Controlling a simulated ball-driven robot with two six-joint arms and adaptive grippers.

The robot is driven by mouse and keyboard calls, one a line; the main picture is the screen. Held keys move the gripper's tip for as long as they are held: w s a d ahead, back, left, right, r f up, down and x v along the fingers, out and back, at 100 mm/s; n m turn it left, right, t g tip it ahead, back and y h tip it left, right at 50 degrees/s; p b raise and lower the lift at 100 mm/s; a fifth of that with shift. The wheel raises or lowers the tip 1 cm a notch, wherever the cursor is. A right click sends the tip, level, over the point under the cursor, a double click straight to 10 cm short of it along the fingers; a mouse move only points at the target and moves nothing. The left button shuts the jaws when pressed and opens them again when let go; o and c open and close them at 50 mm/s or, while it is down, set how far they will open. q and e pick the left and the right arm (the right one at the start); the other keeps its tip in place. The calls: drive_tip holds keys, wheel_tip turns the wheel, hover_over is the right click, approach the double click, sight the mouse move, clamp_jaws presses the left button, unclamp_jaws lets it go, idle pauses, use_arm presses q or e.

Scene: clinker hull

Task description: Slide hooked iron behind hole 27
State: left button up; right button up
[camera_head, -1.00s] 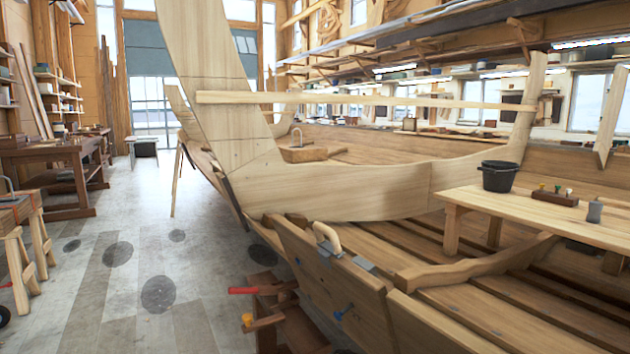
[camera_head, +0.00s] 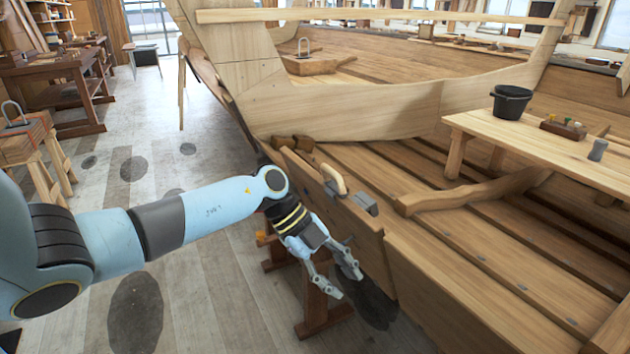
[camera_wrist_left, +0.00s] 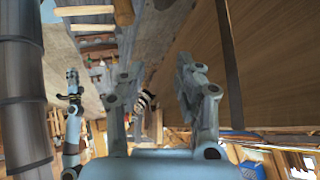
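My left gripper (camera_head: 346,284) comes in from the left and hangs outside the hull's near plank (camera_head: 345,220), fingers spread and empty. In the left wrist view its fingers (camera_wrist_left: 160,90) stand apart with nothing held between them. A pale curved handle (camera_head: 334,179) with grey metal pieces (camera_head: 365,204) beside it sits at the top edge of that plank. I cannot tell whether this is the hooked iron. I cannot make out hole 27 or any hole number.
A wooden trestle (camera_head: 318,300) stands on the floor below the gripper. Inside the hull are a plank table (camera_head: 560,160) with a black bucket (camera_head: 511,102), and a curved timber (camera_head: 470,195). Workbenches (camera_head: 62,85) stand at far left.

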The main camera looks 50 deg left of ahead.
sight(329, 169)
use_arm(q)
drive_tip(key=w+a+r+m+y+p, duration=0.1)
drive_tip(key=w+a+r+y+p, duration=0.25)
drive_tip(key=a+r, duration=0.55)
drive_tip(key=w+a+r+m+y+p, duration=0.1)
drive_tip(key=w+a+r+y+p, duration=0.3)
drive_tip(key=r, duration=0.9)
use_arm(e)
wheel_tip(329, 169, up, 7)
drive_tip(key=b, duration=0.1)
use_arm(q)
drive_tip(key=shift+t+h, duration=0.3)
drive_tip(key=shift+h, duration=0.05)
drive_tip(key=b+x, duration=0.4)
drive_tip(key=a+b+x, duration=0.1)
drive_tip(key=b+x, duration=0.1)
drive_tip(key=shift+f+b, duration=0.3)
drive_tip(key=shift+b, duration=0.05)
drive_tip(key=shift+b+x, duration=0.8)
drive_tip(key=shift+x, duration=0.35)
use_arm(e)
wheel_tip(329, 169, down, 8)
drive_tip(key=shift+r, duration=0.25)
use_arm(q)
drive_tip(key=shift+w, duration=0.1)
clamp_jaws()
drive_tip(key=shift+r, duration=0.1)
